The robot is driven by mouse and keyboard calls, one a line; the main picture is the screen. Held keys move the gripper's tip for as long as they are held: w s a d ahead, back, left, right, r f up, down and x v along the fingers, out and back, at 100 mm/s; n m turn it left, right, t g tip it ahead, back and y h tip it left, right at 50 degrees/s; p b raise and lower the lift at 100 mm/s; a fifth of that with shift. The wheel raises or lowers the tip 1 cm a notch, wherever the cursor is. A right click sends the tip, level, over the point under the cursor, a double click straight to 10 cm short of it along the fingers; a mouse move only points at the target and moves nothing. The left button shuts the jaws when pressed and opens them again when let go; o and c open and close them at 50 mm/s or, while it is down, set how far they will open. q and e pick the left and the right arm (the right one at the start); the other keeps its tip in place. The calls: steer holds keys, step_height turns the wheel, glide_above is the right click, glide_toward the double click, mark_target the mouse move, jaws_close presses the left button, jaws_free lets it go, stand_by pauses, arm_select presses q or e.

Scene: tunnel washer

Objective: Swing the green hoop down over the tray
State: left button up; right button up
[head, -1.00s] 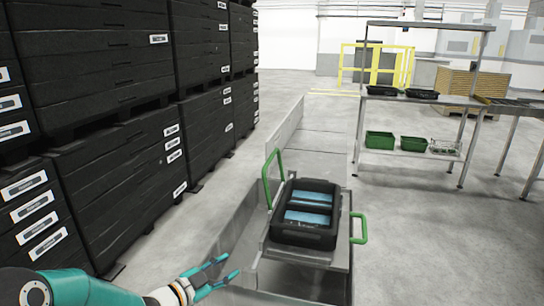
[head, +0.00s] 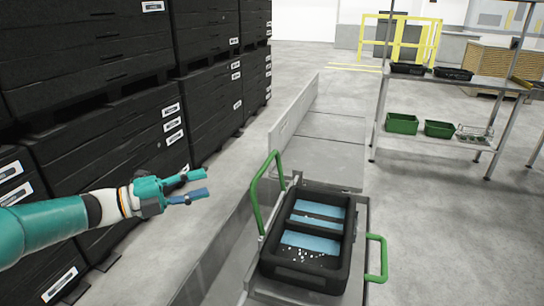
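The green hoop (head: 254,190) stands upright at the left side of the black tray (head: 346,262). The tray sits on a metal carrier and holds blue pieces (head: 312,243) and several small white bits (head: 308,256). A second green handle (head: 384,258) sticks out at the carrier's right side. My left gripper (head: 205,184) is open and empty, left of the hoop and apart from it, fingers pointing right. My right gripper is not in view.
Stacked black crates (head: 110,125) fill the left side. A metal channel wall (head: 294,112) runs away behind the tray. A shelf rack (head: 455,82) with green bins (head: 402,124) and black trays stands at the back right. The floor to the right is clear.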

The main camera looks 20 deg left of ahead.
mark_target(265, 163)
arm_select(q)
steer(key=p+x, duration=0.3)
steer(key=x, duration=1.4)
steer(key=shift+w+a+p, duration=0.1)
steer(key=shift+p, duration=0.3)
jaws_close()
